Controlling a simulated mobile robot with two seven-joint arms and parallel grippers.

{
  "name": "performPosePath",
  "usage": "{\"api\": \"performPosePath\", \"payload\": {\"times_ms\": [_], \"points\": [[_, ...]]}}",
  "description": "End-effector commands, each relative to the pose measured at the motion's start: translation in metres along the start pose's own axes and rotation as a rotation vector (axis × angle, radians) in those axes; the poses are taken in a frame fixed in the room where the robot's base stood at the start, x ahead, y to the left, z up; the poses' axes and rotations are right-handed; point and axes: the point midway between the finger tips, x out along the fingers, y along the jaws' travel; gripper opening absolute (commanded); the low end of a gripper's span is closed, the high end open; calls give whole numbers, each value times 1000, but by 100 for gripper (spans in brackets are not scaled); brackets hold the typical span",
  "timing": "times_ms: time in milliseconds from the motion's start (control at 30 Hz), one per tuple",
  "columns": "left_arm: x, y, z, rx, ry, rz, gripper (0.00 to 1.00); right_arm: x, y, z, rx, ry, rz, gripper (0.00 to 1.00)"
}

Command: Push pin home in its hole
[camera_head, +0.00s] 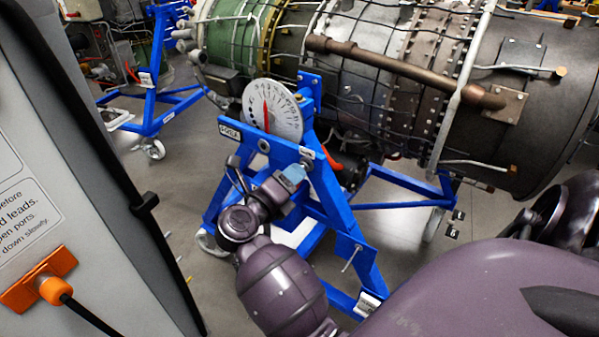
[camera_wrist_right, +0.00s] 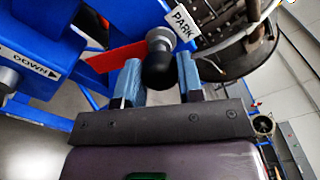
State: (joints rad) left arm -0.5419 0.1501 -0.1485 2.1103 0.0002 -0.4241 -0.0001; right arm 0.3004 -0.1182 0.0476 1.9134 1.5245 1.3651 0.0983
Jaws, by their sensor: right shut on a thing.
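My right gripper (camera_head: 291,177) reaches up to the blue turbine stand (camera_head: 330,200), below the white dial. In the right wrist view, its blue-tipped fingers (camera_wrist_right: 160,80) are shut on the black knob of the pin (camera_wrist_right: 158,72), one on each side. A grey metal collar shows just beyond the knob, close to a white PARK label (camera_wrist_right: 184,23). The pin's shaft and hole are hidden, so I cannot tell how deep the pin sits. In the head view the gripper covers the knob. My left gripper is not in view.
A white dial (camera_head: 272,110) with a red pointer stands above the gripper. A red plate (camera_wrist_right: 115,57) lies close left of the fingers in the wrist view. The turbine engine (camera_head: 400,80) fills the back right. A grey cabinet (camera_head: 35,190) stands at the left.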

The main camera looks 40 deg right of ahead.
Motion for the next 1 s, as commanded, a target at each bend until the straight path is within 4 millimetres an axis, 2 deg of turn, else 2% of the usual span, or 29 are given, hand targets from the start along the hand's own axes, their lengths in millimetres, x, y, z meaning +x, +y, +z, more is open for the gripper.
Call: {"api": "performPosePath", "payload": {"times_ms": [633, 1000], "points": [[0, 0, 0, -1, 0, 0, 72, -10, 0, 0, 1, 0, 0, 0], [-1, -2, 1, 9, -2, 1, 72, -27, 0, 0, 1, 0, 1, 0]]}}
